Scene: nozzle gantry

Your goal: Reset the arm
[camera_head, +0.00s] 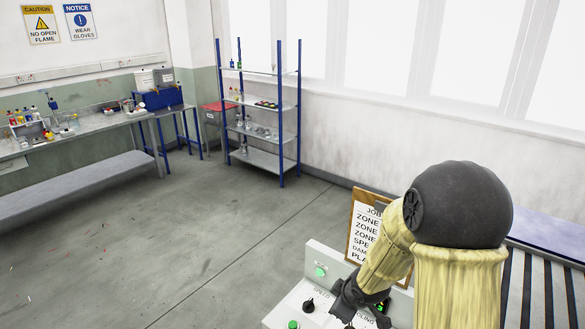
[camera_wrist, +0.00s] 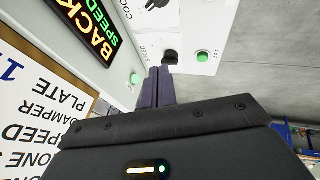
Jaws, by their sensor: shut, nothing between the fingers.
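My gripper (camera_head: 349,312) is at the lower right of the head view, low over a pale control panel (camera_head: 322,256). In the wrist view its two dark fingers (camera_wrist: 160,84) are together with nothing between them. The fingertips are close to a black knob (camera_wrist: 170,57) on the panel; I cannot tell whether they touch it. My arm covers the right part of the panel in the head view.
The panel has a black knob (camera_head: 308,305), green buttons (camera_head: 320,271) and a lit display (camera_wrist: 92,30). A job board (camera_head: 361,238) stands behind it. A shelf rack (camera_head: 262,105) and workbench (camera_head: 75,135) are far back. The floor (camera_head: 170,240) between is open.

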